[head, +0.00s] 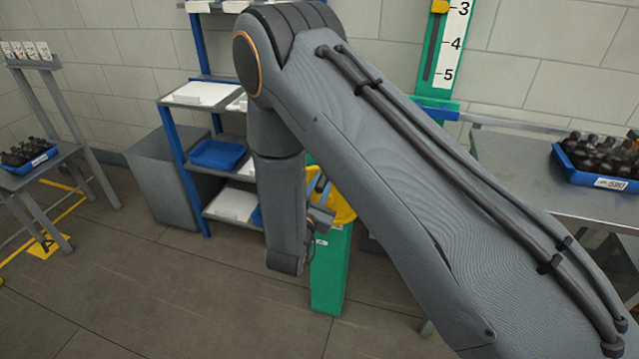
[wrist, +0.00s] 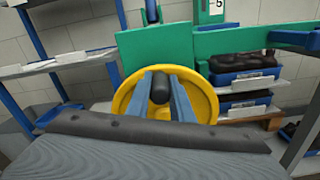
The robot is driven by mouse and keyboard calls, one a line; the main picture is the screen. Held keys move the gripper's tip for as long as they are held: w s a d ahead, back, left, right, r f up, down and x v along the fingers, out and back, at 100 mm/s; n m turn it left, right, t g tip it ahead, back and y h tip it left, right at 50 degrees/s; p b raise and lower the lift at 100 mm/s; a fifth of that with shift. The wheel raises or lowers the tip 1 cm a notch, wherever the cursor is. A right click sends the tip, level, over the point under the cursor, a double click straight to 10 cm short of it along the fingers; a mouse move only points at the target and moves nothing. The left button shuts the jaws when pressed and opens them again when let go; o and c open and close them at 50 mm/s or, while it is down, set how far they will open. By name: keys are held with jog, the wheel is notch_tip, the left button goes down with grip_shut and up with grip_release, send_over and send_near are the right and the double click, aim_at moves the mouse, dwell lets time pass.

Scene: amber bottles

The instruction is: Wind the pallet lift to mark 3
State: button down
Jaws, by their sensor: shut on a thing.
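The yellow handwheel (wrist: 205,92) of the lift faces me in the wrist view, with a dark crank knob (wrist: 160,87) near its top middle. My gripper (wrist: 162,80) is shut on the knob, one blue-grey finger on each side. In the head view the yellow handwheel (head: 344,211) on its green post (head: 328,278) is mostly hidden by my arm. The lift's white scale (head: 454,45) shows 3, 4 and 5. A yellow pointer (head: 440,6) is about level with mark 3, at the picture's top edge.
In the wrist view, blue trays (wrist: 245,103) of dark bottles are stacked above a wooden pallet (wrist: 268,122). In the head view, a bottle tray (head: 600,180) stands on the right table (head: 505,180). Blue shelves (head: 176,150) stand behind my arm. The left floor is mostly clear.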

jog(key=c, duration=1.6)
grip_release()
jog(key=shift+o, duration=0.2)
jog(key=b+v, duration=0.2)
jog(key=v, duration=0.5)
jog(key=shift+s+a, duration=0.1)
jog(key=shift+s, duration=0.3)
